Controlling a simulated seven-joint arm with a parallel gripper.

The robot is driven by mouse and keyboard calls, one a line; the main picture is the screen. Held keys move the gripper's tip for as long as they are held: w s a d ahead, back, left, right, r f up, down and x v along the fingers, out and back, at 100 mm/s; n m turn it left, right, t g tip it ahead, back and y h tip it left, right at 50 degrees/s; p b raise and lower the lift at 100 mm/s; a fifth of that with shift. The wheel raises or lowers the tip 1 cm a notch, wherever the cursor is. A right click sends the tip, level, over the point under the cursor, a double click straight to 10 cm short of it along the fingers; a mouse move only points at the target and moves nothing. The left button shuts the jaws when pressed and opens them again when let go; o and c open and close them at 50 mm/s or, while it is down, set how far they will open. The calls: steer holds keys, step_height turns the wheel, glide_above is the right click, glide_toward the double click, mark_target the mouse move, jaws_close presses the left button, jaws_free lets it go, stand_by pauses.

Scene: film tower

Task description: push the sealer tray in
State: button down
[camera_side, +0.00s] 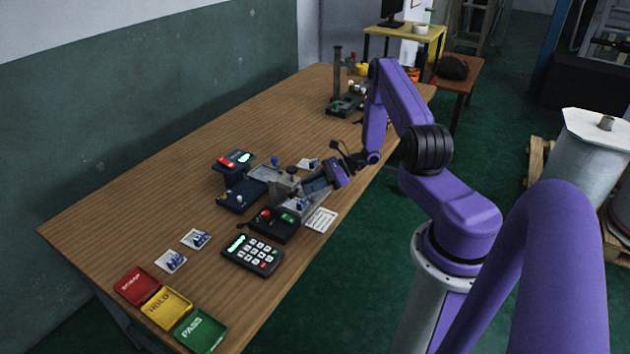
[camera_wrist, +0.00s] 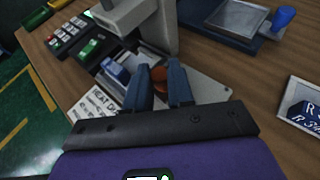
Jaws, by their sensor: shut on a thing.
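The sealer (camera_side: 286,181) is a grey machine with an upright head, standing mid-table; its grey head and column also show at the top of the wrist view (camera_wrist: 160,28). Its pale metal tray (camera_wrist: 212,91) sticks out at the base toward my side. A small blue item (camera_wrist: 115,70) lies on it, left of my fingers. My gripper (camera_wrist: 159,84) is low at the tray, its two blue-grey fingers closed around a brown-orange round knob (camera_wrist: 159,73). The side view shows my gripper (camera_side: 308,190) right against the sealer, hiding part of the tray.
A black box with red and green buttons (camera_side: 273,223) and a keypad (camera_side: 253,254) stand close in front. Red, yellow and green trays (camera_side: 201,331) line the near end. Blue-printed packs (camera_side: 196,239) lie about.

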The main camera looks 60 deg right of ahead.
steer(key=shift+a, duration=0.3)
steer(key=c, duration=1)
jaws_free()
steer(key=shift+s+d+r, duration=0.2)
steer(key=shift+s+d, duration=0.1)
steer(key=shift+d, duration=0.15)
steer(key=v, duration=1.6)
steer(key=shift+s+d, duration=0.15)
